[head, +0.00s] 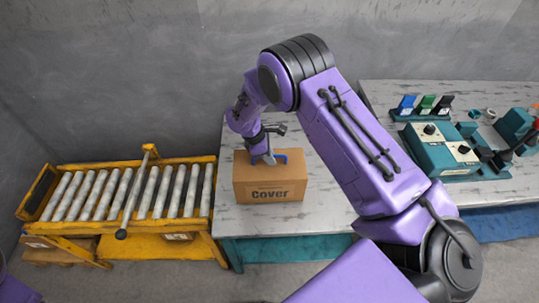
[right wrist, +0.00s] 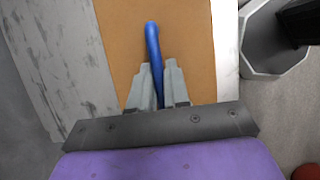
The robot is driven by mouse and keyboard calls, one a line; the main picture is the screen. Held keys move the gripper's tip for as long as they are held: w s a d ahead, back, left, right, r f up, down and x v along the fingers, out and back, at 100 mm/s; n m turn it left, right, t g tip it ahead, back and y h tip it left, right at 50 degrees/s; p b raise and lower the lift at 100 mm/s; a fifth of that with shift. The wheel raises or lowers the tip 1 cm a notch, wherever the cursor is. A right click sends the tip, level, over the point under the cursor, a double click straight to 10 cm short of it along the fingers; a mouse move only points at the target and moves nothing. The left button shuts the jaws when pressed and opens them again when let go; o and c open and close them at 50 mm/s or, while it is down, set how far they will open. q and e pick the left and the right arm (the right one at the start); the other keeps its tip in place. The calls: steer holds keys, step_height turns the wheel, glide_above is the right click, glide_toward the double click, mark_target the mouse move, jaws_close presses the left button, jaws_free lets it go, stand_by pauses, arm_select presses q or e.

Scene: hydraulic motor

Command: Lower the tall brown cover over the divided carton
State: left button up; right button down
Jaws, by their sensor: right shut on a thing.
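The brown cover (head: 270,190), a box printed "Cover" on its front, is upright at the left end of the grey table. A blue handle (head: 281,158) is on its top. My right gripper (head: 268,159) is above the cover's top, shut on the handle. In the right wrist view the gripper (right wrist: 158,75) has its fingers around the blue handle (right wrist: 152,40), with the brown cover top (right wrist: 190,35) below. No divided carton can be made out; whether it is under the cover I cannot tell. My left gripper is not in view.
A yellow roller conveyor (head: 208,200) stands left of the table (head: 325,205), with a bar across it. A teal device with knobs (head: 437,150), coloured switches (head: 425,104) and other parts occupy the right end of the table. My right arm hides the table's middle.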

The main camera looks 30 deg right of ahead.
steer(key=shift+f+b, duration=0.35)
steer(key=shift+f, duration=0.4)
steer(key=c, duration=0.5)
jaws_free()
steer(key=shift+c, duration=0.2)
step_height(320, 180, up, 7)
steer(key=p, duration=0.6)
steer(key=shift+r+p, duration=0.1)
steer(key=shift+p, duration=0.2)
